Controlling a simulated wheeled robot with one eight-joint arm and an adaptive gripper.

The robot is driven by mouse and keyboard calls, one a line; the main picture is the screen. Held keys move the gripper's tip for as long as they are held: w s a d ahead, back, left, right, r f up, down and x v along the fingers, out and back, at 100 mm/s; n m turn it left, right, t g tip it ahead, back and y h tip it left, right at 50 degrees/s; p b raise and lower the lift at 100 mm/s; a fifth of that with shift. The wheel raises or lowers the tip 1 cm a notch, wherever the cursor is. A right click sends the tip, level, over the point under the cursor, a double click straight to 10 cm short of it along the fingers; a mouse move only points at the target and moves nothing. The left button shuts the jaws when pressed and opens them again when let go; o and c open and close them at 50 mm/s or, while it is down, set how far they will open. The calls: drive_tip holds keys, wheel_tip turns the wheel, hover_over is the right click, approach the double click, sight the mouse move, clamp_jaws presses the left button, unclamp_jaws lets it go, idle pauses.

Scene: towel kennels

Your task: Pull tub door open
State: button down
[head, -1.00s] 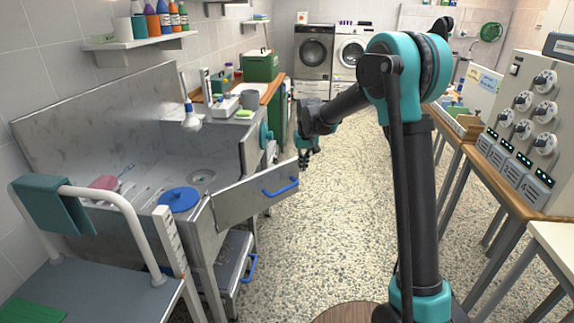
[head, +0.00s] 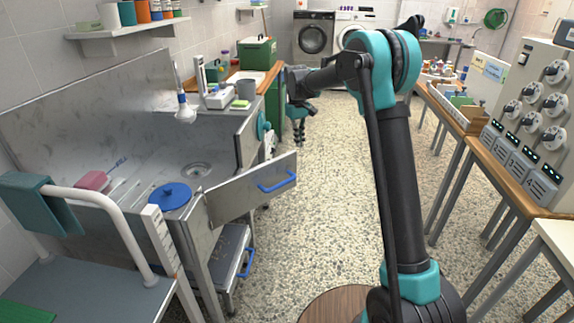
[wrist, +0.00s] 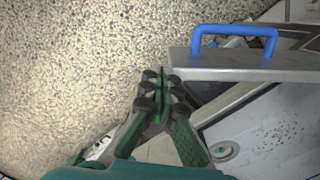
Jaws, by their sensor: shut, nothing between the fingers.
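The tub door (head: 232,198) is a grey metal panel on the front of the steel tub (head: 110,140). It stands swung outward, ajar, with its free end toward the aisle. Its blue bar handle (head: 278,180) is on the outer face near the free end. In the wrist view the door's top edge (wrist: 250,74) and blue handle (wrist: 235,31) are at upper right. My gripper (head: 299,140) hangs beyond the door's free end, fingers down, apart from the handle. In the wrist view its fingertips (wrist: 162,80) are together and empty, left of the door.
A drawer or step with a blue handle (head: 248,263) sits under the tub. A white-railed ramp (head: 120,225) stands at front left. A counter with a green box (head: 256,52) is behind the tub. The speckled floor aisle (head: 350,200) is clear; benches line the right.

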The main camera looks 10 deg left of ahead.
sight(287, 164)
drive_tip(key=w+a+f+n+g+h, duration=0.15)
drive_tip(key=w+a, duration=0.25)
drive_tip(key=a, duration=0.4)
drive_tip(key=shift+n, duration=0.55)
drive_tip(key=shift+s+d+r+x, duration=0.15)
drive_tip(key=shift+s+x, duration=0.2)
drive_tip(key=shift+x, duration=1.5)
drive_tip(key=shift+s+d+r+x, duration=0.15)
drive_tip(key=shift+s+x, duration=0.25)
drive_tip(key=shift+x, duration=1.45)
drive_tip(key=shift+s+d+x, duration=0.2)
drive_tip(key=shift+s+x, duration=0.15)
drive_tip(key=shift+x, duration=1.5)
